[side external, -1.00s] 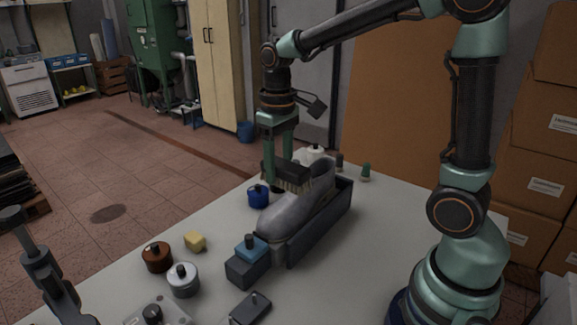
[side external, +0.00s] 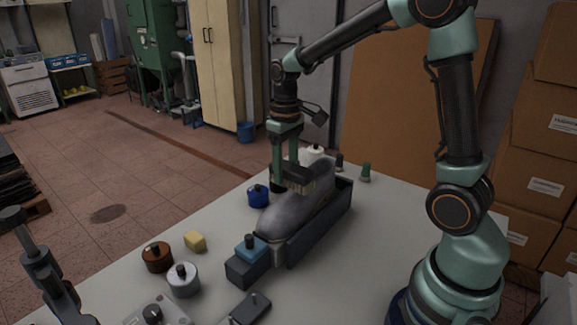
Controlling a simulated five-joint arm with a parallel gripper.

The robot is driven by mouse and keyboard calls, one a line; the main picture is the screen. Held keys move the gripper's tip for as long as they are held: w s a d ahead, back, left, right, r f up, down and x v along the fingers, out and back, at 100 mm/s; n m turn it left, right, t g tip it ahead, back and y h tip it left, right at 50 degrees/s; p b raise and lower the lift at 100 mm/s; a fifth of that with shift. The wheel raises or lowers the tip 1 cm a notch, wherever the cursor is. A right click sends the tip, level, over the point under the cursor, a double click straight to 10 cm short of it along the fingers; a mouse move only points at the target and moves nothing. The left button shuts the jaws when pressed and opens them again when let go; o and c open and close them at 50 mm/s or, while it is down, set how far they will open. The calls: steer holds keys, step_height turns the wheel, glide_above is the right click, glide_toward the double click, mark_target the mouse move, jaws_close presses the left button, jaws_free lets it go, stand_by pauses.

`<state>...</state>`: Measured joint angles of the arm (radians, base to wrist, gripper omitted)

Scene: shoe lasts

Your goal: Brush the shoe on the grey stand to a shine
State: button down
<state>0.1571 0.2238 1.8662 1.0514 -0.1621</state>
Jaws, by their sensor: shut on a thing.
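The grey shoe (side external: 285,218) lies along the dark grey stand (side external: 316,229), its toe toward the front left and its heel end at the back right. My gripper (side external: 287,172) points down over the far side of the shoe. It is shut on a dark brush (side external: 299,178). The brush is at the upper part of the shoe and its lower edge seems to meet the surface there. The bristles are mostly hidden from this side.
A blue pot (side external: 258,196) stands just left of the shoe. A brown pot (side external: 157,257), a silver pot (side external: 183,280) and a yellow block (side external: 195,240) are at the front left. A white container (side external: 313,153) and small green bottle (side external: 365,172) stand behind. The table's right side is clear.

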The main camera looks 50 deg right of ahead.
steer(key=shift+f, duration=1.05)
stand_by(0.8)
